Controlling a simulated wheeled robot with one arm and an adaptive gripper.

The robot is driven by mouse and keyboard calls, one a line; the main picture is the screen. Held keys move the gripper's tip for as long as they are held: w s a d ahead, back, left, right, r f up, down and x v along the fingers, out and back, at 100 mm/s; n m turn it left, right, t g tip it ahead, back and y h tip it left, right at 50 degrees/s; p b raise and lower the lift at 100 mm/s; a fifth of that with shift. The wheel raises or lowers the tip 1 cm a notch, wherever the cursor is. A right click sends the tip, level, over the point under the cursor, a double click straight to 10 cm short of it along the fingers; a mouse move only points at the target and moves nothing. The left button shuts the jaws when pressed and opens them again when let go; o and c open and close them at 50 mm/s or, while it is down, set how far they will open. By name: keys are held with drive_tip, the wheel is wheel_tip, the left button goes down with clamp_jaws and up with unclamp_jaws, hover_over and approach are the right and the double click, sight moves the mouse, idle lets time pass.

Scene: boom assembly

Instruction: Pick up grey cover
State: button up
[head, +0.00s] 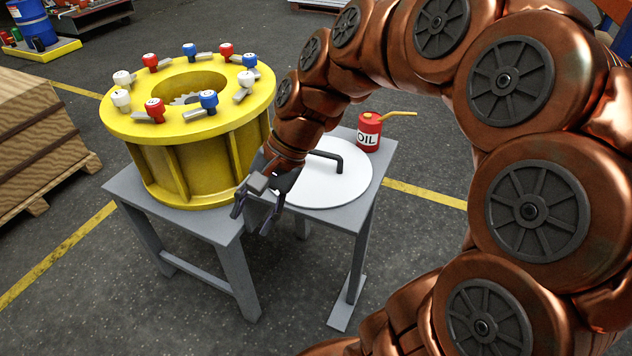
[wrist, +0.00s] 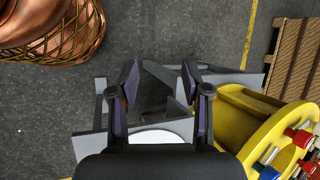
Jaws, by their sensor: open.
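The cover (head: 328,178) is a round, pale grey-white disc with a dark bent handle (head: 327,158) on top. It lies flat on the right-hand grey table, partly hidden behind my arm in the head view. In the wrist view only a bit of its rim (wrist: 158,136) shows beyond the gripper body. My gripper (head: 255,211) is open and empty, at the front left of the cover, near the gap between the two tables. In the wrist view its fingers (wrist: 160,86) are apart with floor and table edges between them.
A yellow flanged drum (head: 186,165) with red, white and blue knobs stands on the left grey table (head: 190,218), close left of my gripper. A red oil can (head: 369,133) stands behind the cover. A wooden crate (head: 40,140) is at far left. Floor in front is clear.

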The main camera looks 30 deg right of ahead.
drive_tip(key=w+d+f+m+t+y+b, duration=0.25)
drive_tip(key=w+d+m+b, duration=0.2)
drive_tip(key=w, duration=0.25)
drive_tip(key=m+t+b, duration=0.8)
drive_tip(key=m, duration=0.7)
approach(318, 153)
drive_tip(key=w, duration=0.1)
drive_tip(key=w+a+h, duration=0.1)
drive_tip(key=shift+w+a+f, duration=0.1)
drive_tip(key=shift+w+a, duration=0.2)
drive_tip(key=shift+a, duration=0.05)
drive_tip(key=shift+x, duration=1.1)
drive_tip(key=x, duration=0.4)
drive_tip(key=shift+f+b, duration=0.35)
drive_tip(key=shift+f, duration=0.1)
drive_tip(key=shift+w+a+f, duration=0.15)
drive_tip(key=shift+w+a, duration=0.05)
drive_tip(key=shift+w, duration=0.2)
